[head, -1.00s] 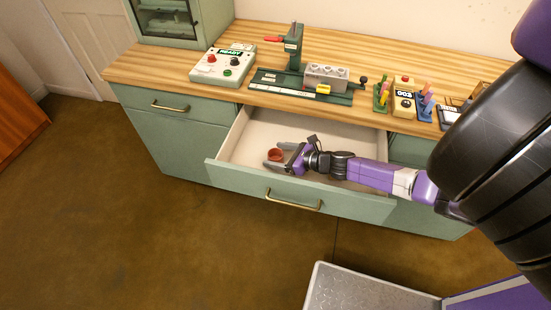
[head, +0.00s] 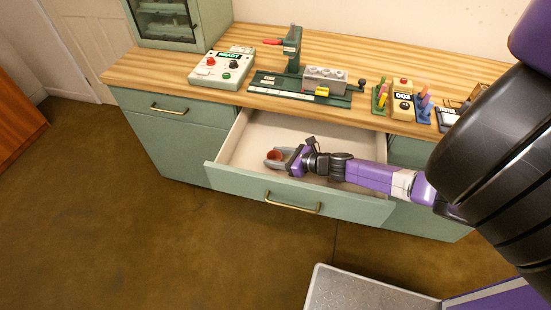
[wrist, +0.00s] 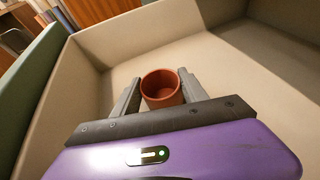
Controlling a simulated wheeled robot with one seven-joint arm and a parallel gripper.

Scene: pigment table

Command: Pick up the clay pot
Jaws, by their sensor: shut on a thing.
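The clay pot (wrist: 161,88) is a small reddish-brown open pot. In the wrist view it stands between the two grey fingers of my gripper (wrist: 160,92), which are shut on its sides. In the head view the pot (head: 273,155) is at the left part of the open drawer (head: 262,135), partly hidden by my gripper (head: 275,160). My gripper reaches into the drawer from the right. I cannot tell whether the pot still touches the drawer floor.
The drawer's front panel (head: 235,183) and side walls surround my gripper. Above is a wooden worktop (head: 160,72) with a control box (head: 222,67), a green press fixture (head: 300,85) and coloured pegs (head: 381,97). The drawer's right interior is partly covered by my arm.

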